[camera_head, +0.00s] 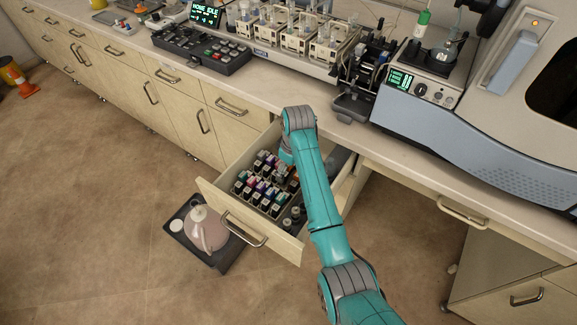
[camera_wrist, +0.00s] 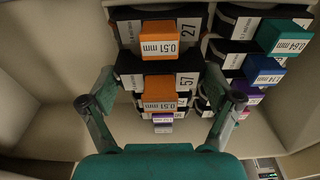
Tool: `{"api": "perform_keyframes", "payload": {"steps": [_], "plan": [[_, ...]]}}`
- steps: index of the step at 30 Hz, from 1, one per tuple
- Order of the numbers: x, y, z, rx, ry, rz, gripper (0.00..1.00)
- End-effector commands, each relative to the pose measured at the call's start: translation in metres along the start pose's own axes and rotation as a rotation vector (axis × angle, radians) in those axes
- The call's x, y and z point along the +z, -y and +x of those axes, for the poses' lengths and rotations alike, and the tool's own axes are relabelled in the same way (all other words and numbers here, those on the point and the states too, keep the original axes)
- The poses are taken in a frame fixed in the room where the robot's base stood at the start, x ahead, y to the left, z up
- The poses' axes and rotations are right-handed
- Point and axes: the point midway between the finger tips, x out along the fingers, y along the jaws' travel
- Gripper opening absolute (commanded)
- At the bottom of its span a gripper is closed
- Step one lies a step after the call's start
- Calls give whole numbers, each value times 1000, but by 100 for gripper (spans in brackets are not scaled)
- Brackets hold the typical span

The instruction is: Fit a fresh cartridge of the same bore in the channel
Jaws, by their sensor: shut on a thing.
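In the wrist view, my gripper (camera_wrist: 161,76) has a finger on each side of a black cartridge with an orange 0.51 mm tab (camera_wrist: 160,90) and is shut on it. Another cartridge with an orange 0.51 mm tab (camera_wrist: 159,40) lies just above it in the picture, and a purple-tabbed one shows below. In the head view, the cartridges (camera_head: 262,183) stand in rows in the open drawer (camera_head: 222,203), and my arm hides the gripper's tips. A pump with a row of several channel heads (camera_head: 297,40) stands on the bench; I cannot tell which channel is empty.
Teal, blue and purple-tabbed cartridges (camera_wrist: 285,37) fill the neighbouring row on the right. A control keypad (camera_head: 201,48) and a large spectrometer (camera_head: 480,110) stand on the bench. A tray with a pinkish flask (camera_head: 205,230) is on the floor beside the drawer.

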Motion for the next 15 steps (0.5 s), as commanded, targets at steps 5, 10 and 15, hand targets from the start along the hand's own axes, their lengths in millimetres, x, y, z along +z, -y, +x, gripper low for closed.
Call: {"api": "perform_keyframes", "payload": {"steps": [5, 10, 15], "plan": [[0, 0, 4, 0, 0, 0, 54], [1, 0, 7, 0, 0, 0, 54], [1, 0, 11, 0, 0, 0, 54]]}}
